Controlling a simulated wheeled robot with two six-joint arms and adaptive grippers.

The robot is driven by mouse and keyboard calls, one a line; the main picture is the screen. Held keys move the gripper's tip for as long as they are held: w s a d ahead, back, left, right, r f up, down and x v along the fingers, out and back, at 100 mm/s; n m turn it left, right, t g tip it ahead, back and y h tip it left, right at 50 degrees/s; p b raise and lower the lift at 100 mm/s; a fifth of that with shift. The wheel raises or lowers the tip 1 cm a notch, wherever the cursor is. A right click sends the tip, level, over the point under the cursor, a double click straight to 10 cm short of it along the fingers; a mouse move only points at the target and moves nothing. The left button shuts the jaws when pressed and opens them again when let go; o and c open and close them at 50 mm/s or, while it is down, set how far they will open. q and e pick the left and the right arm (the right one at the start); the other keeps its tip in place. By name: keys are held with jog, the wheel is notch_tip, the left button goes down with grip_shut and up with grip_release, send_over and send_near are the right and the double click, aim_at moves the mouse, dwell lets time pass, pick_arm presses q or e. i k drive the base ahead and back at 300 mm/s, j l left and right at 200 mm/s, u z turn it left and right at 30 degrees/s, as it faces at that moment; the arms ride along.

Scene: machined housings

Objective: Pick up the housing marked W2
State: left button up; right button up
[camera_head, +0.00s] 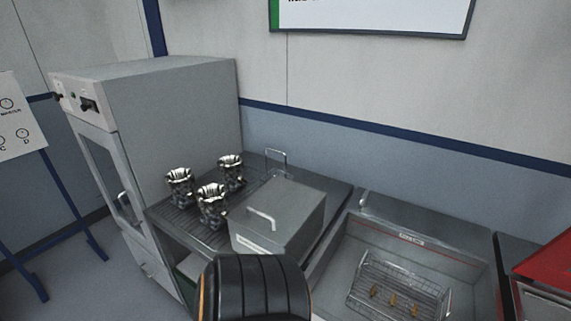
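Three shiny metal housings stand upright on the slatted rack (172,224) left of centre. One housing (181,188) is at the left, one (230,172) at the back right, and one (212,205) at the front. No W2 mark can be read on any of them, so I cannot tell which is W2. A black ribbed part of my own arm fills the bottom centre. No fingers of either gripper show.
A grey lidded box (278,215) with a handle stands right of the housings. A tall grey cabinet (172,105) rises behind left. Right is a sink-like basin (350,250) holding a wire basket (398,290) with small brass-coloured parts. A red unit (545,262) is far right.

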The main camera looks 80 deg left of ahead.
aim_at(181, 182)
jog(key=u, duration=3.3)
jog(key=j+z, duration=0.1)
jog(key=z, duration=0.4)
jog(key=i+j+z, duration=0.2)
jog(key=j, duration=0.25)
jog(key=i+j+z, duration=0.15)
jog(key=j, duration=0.3)
jog(key=i+j+z, duration=0.2)
jog(key=j, duration=0.25)
jog(key=j+z, duration=0.15)
jog(key=j, duration=0.35)
jog(key=i+j+z, duration=0.2)
jog(key=j, duration=0.3)
jog(key=k, duration=0.05)
